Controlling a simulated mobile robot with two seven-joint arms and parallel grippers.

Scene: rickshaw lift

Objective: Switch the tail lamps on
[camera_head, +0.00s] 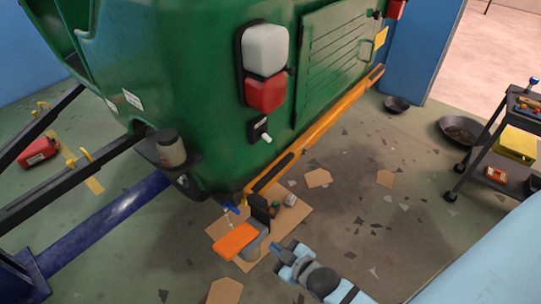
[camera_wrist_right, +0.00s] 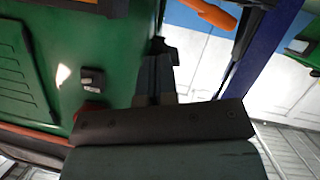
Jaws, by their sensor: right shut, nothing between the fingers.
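The green rickshaw body (camera_head: 195,65) carries a tail lamp with a white upper lens (camera_head: 265,49) and a red lower lens (camera_head: 265,95). Both lenses look unlit. Just below them is a small dark switch with a white lever (camera_head: 265,134). What looks like the same switch shows in the right wrist view (camera_wrist_right: 92,79), left of the fingers. A second red lamp (camera_head: 396,9) is at the top right. My right gripper (camera_head: 281,252) is shut and empty, low in front of the rickshaw, below and apart from the switch. My left gripper is out of view.
An orange bumper bar (camera_head: 325,122) runs below the rear panel. An orange-topped item (camera_head: 235,240) stands on cardboard close to my right gripper. Dark lift arms (camera_head: 55,200) are at left. A tool cart (camera_head: 490,145) stands at right.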

